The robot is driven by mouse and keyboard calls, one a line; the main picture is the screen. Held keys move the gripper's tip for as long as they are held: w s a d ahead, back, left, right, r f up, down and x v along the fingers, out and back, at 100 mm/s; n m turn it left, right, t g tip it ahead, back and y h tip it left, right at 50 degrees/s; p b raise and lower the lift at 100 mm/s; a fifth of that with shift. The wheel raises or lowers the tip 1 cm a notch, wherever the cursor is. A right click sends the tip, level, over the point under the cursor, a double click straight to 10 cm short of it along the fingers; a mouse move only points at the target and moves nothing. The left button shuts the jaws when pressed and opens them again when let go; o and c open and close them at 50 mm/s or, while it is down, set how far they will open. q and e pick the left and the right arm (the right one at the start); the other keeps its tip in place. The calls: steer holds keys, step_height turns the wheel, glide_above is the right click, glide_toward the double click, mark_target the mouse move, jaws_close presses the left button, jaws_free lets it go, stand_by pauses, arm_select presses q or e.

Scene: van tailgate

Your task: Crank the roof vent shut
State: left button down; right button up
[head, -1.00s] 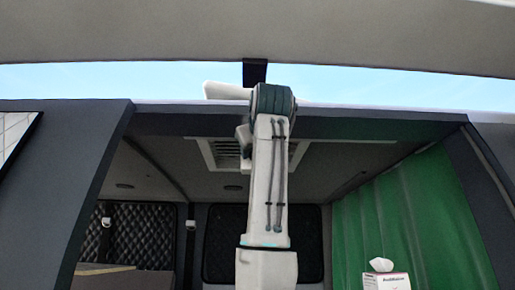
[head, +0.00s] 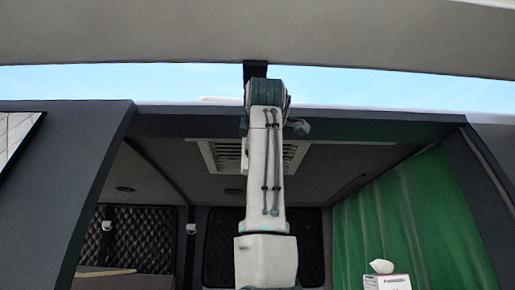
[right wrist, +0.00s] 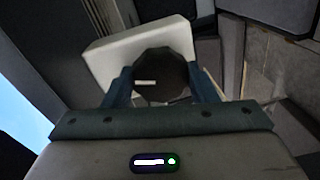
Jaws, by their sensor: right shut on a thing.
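The roof vent (head: 226,157) is a white slatted frame in the van's ceiling, partly hidden behind my raised arm. Above the roof edge, its white lid (head: 222,99) shows as a thin, low strip left of my arm. In the right wrist view, my right gripper (right wrist: 162,82) is shut on a dark, many-sided crank knob (right wrist: 165,68), with one blue finger on each side. A white block-shaped part (right wrist: 118,50) lies just behind the knob. In the head view my arm hides the knob and the gripper's fingers. My left gripper is out of view.
The raised tailgate (head: 150,35) spans the top of the head view. A green curtain (head: 400,220) hangs at the right, with a tissue box (head: 387,282) below it. Dark quilted panels (head: 130,235) line the back. Open space lies below the ceiling beside my arm.

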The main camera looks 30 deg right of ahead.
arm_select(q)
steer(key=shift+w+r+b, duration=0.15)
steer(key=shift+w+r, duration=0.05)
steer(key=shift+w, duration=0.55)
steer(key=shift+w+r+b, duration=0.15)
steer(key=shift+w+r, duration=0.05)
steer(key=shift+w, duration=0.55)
arm_select(e)
steer(key=shift+s+r+n+h, duration=0.1)
steer(key=shift+n+h, duration=0.05)
steer(key=shift+n, duration=0.8)
steer(key=shift+r+n+h, duration=0.1)
steer(key=shift+n+h, duration=0.05)
steer(key=shift+n, duration=0.8)
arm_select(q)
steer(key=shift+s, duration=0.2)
arm_select(e)
steer(key=o, duration=0.9)
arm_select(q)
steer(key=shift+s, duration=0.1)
arm_select(e)
steer(key=shift+o, duration=0.3)
steer(key=shift+s+a, duration=0.1)
steer(key=shift+s, duration=0.1)
steer(key=shift+w, duration=0.1)
